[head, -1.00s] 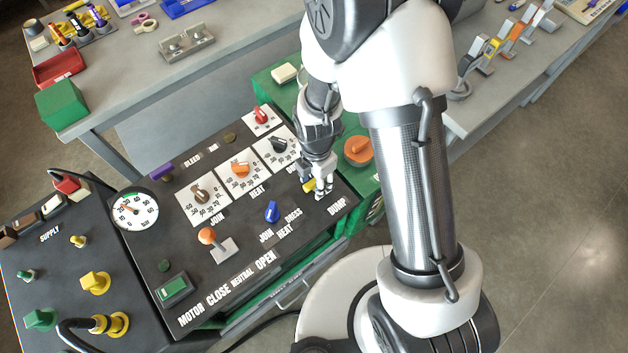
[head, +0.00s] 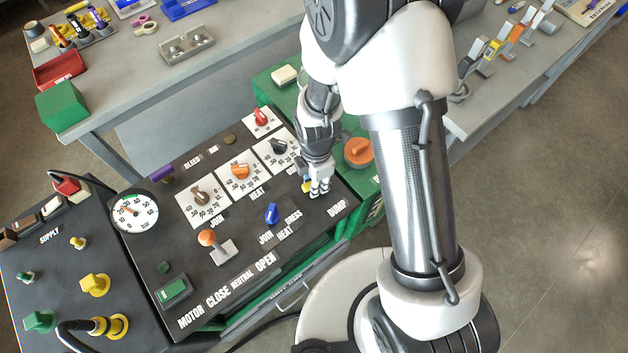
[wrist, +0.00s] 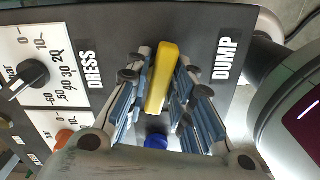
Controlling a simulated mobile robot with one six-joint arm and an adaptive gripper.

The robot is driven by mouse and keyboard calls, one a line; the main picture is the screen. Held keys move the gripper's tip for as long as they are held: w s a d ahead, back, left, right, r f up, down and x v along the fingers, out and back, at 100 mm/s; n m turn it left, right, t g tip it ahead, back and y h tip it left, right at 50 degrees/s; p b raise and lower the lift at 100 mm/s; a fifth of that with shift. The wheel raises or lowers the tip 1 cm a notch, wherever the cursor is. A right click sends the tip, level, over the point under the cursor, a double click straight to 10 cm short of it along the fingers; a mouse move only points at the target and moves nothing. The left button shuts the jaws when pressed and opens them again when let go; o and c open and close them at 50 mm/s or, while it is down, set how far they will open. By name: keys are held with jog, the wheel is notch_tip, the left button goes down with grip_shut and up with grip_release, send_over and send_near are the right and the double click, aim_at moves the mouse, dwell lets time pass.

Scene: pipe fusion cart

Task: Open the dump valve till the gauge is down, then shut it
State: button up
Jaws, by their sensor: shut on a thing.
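The dump valve's yellow handle (wrist: 162,75) stands between my gripper's fingers in the wrist view, beside the DUMP label (wrist: 226,58). My gripper (head: 318,188) is shut on this handle at the panel's right end; in the head view the fingers hide most of it. In the wrist view the handle runs nearly upright in the picture, leaning slightly. The round white gauge (head: 134,211) stands at the left edge of the black panel. Its thin needle appears to point to the left part of the dial, but the exact reading is too small to tell.
The black panel (head: 185,255) carries a blue knob (head: 272,212) close to my gripper, an orange-topped lever (head: 207,237) and dials with pointer knobs. An orange knob (head: 358,151) sits to the right on green housing. A grey bench (head: 120,110) stands behind.

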jog(key=shift+m, duration=1.7)
jog(key=m, duration=0.3)
